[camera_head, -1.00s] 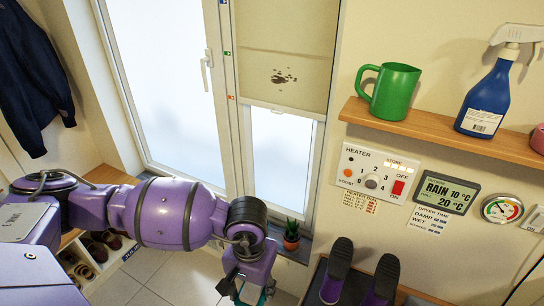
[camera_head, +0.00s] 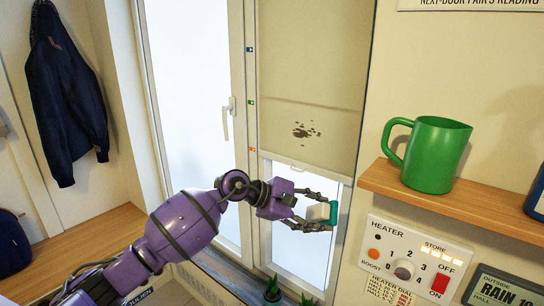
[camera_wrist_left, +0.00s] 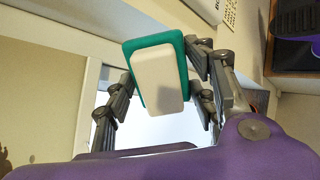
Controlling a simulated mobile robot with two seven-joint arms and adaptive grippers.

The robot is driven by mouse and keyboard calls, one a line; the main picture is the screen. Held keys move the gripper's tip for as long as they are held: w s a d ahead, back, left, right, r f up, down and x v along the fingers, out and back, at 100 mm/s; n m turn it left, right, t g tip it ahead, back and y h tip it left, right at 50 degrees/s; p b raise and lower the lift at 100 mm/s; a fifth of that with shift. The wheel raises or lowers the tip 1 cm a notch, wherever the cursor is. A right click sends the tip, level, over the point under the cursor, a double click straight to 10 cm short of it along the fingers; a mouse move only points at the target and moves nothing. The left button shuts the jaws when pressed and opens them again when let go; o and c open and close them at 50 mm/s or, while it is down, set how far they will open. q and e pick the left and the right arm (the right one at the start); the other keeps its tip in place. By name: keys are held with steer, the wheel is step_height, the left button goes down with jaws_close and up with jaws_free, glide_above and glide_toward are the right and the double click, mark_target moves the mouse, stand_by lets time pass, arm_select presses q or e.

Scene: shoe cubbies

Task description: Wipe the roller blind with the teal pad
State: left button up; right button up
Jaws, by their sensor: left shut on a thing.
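The roller blind (camera_head: 305,75) is beige and hangs partway down the right window pane. A dark brown splatter stain (camera_head: 306,130) marks its lower part. My left gripper (camera_head: 318,212) is shut on the teal pad (camera_head: 333,213), below the blind's bottom edge and in front of the bare glass. The pad has a white block-shaped grip, and its teal face points away from the gripper. In the left wrist view the teal pad (camera_wrist_left: 136,77) shows around its white grip between the fingers. The pad appears apart from the blind. My right gripper is not in view.
A wooden shelf (camera_head: 450,205) with a green mug (camera_head: 435,155) juts out right of the window. Below it is a heater panel (camera_head: 410,262) with a red switch. Small potted plants (camera_head: 273,290) stand on the sill. A dark jacket (camera_head: 65,95) hangs at left.

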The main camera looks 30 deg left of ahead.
arm_select(q)
steer(key=w+a+r+n+t+y+b, duration=0.1)
steer(key=w+a+r+n+t+y, duration=0.2)
steer(key=w+a+r+n+t, duration=0.45)
steer(key=t+y, duration=0.2)
steer(key=y, duration=0.1)
glide_toward(293, 130)
steer(key=shift+w+d+r+b, duration=0.1)
steer(key=shift+w+d+b, duration=0.15)
steer(key=shift+w+b, duration=0.6)
steer(key=shift+w+d+r+b, duration=0.1)
steer(key=shift+w+d+b, duration=0.2)
steer(key=shift+w, duration=1.1)
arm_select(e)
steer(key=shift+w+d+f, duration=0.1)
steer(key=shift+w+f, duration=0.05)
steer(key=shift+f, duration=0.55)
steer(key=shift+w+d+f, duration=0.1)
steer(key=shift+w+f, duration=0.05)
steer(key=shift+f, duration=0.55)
arm_select(q)
steer(key=shift+a, duration=0.1)
steer(key=shift+w+b, duration=0.3)
steer(key=shift+w, duration=0.6)
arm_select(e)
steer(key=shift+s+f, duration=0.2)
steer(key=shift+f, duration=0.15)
